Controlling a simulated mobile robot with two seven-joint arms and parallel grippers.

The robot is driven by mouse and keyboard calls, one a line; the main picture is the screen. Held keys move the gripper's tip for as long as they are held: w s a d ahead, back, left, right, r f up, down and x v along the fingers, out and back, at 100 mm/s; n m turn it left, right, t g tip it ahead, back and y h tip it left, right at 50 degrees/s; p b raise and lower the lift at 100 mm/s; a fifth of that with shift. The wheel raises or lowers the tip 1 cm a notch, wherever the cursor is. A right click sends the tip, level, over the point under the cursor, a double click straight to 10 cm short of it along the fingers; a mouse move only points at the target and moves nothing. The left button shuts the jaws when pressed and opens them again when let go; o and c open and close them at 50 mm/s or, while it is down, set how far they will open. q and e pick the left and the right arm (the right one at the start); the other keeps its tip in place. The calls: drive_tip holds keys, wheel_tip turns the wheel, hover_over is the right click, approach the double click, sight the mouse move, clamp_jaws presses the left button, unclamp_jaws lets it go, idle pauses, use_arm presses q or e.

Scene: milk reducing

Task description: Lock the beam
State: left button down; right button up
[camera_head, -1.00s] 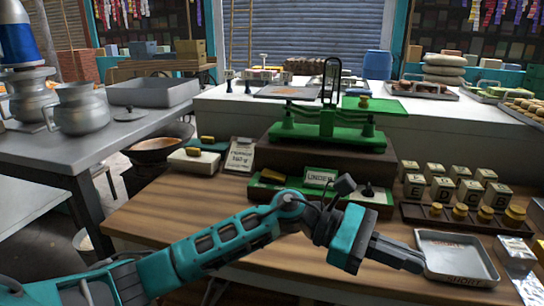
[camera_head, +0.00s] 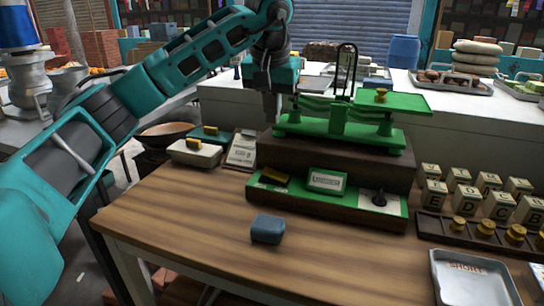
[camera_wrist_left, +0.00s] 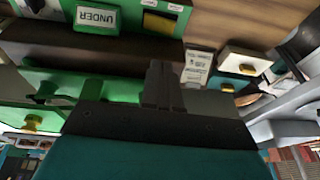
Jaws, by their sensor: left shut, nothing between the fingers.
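The green balance scale (camera_head: 338,125) stands on a brown wooden base (camera_head: 340,160), with its beam above and a brass weight (camera_head: 381,95) on the right pan (camera_head: 400,102). My right gripper is out of view.
A blue block (camera_head: 267,229) lies on the wooden table in front of the scale. Lettered cubes (camera_head: 465,195) and brass weights (camera_head: 486,229) stand at right, above a metal tray (camera_head: 470,280). Two small boxes (camera_head: 194,153) and a paper card (camera_head: 242,152) lie left of the base.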

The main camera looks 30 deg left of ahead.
use_arm(q)
drive_tip(key=shift+a+r, duration=0.2)
drive_tip(key=shift+f, duration=0.1)
hover_over(269, 171)
drive_tip(key=f, duration=1.2)
drive_tip(key=shift+s+d+b, duration=0.3)
drive_tip(key=shift+s+d, duration=0.1)
drive_tip(key=shift+a+f, duration=0.1)
drive_tip(key=shift+f, duration=0.6)
